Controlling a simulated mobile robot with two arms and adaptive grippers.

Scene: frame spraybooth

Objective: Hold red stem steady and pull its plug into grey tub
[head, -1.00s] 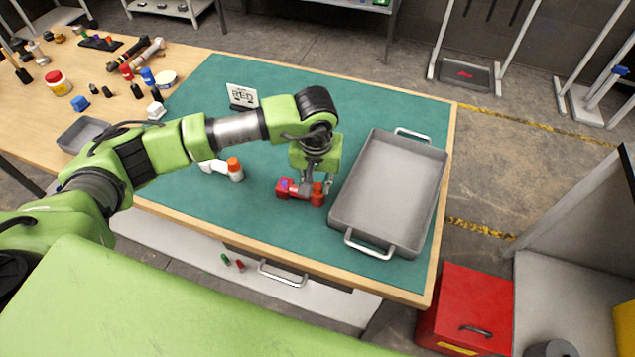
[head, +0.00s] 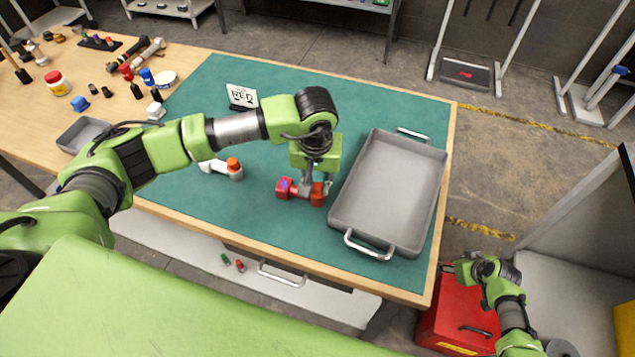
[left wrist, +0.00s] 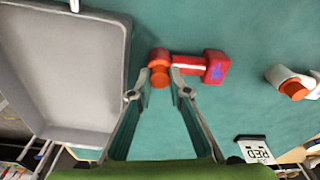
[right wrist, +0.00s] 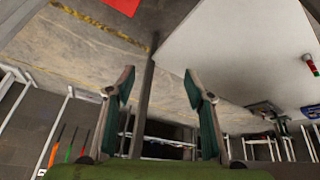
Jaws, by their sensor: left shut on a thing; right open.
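The red stem (head: 283,190) lies on the green mat left of the grey tub. It has a red block at one end, a pale band, and a rounded end with an orange-red plug (left wrist: 159,78). My left gripper (head: 316,188) points down and is shut on the red stem at its rounded end; the left wrist view shows the fingers on either side. The grey tub (head: 347,217) has two handles and is empty. My right gripper (head: 450,268) is open and empty, beyond the table's front right corner, over the red cabinet.
A white stem with an orange cap (head: 222,170) lies left of the red stem. A small RED sign (head: 242,97) stands behind on the mat. Jars, bottles and a small grey tray (head: 70,140) crowd the left of the table. A red cabinet (head: 445,320) stands at front right.

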